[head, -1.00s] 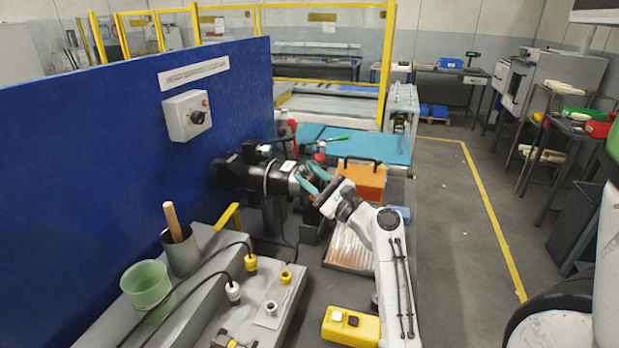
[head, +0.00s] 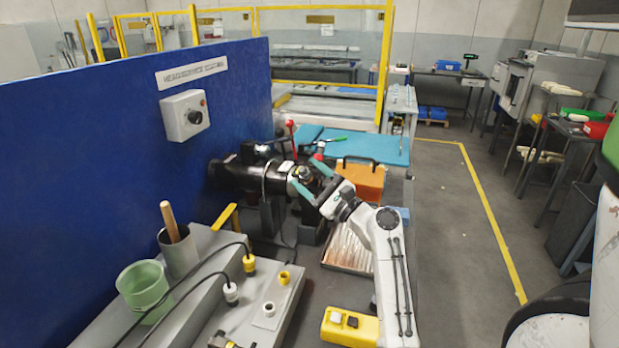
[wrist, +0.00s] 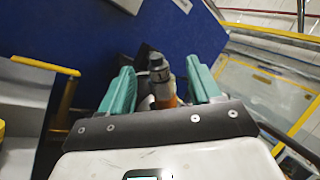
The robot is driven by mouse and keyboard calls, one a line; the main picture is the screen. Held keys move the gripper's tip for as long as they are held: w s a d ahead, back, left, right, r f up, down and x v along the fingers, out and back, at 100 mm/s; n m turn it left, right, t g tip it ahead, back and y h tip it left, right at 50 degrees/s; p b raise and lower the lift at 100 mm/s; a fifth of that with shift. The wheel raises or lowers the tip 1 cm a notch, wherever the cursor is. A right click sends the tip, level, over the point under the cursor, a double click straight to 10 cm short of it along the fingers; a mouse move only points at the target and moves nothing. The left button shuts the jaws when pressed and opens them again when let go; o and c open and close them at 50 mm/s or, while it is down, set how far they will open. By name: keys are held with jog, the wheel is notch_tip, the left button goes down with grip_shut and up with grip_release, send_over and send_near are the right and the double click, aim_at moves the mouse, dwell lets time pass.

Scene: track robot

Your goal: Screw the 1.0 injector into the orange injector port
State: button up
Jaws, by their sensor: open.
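My gripper (head: 311,180) is open, its two teal fingers apart at the front end of a black cylindrical machine (head: 238,176). In the wrist view the fingers (wrist: 160,68) stand on either side of a dark grey, stepped cylindrical piece (wrist: 158,70) with an orange-brown part (wrist: 164,93) nearer the palm. Gaps show on both sides of it. This may be the injector at its port; I can read no 1.0 mark, and whether it is seated cannot be told. In the head view a small metallic piece (head: 304,173) shows between the fingers.
A blue panel (head: 120,150) stands behind the machine. An orange case (head: 360,182) and a ribbed tray (head: 348,250) are close to my arm. A grey block (head: 262,325) with cabled connectors, a green cup (head: 144,290) and a yellow button box (head: 350,327) are in front.

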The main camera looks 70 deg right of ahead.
jog(key=b+v, duration=0.3)
jog(key=v, duration=0.7)
jog(key=shift+s, duration=0.35)
jog(key=shift+a+f, duration=0.1)
jog(key=shift+a, duration=0.05)
jog(key=shift+c, duration=0.3)
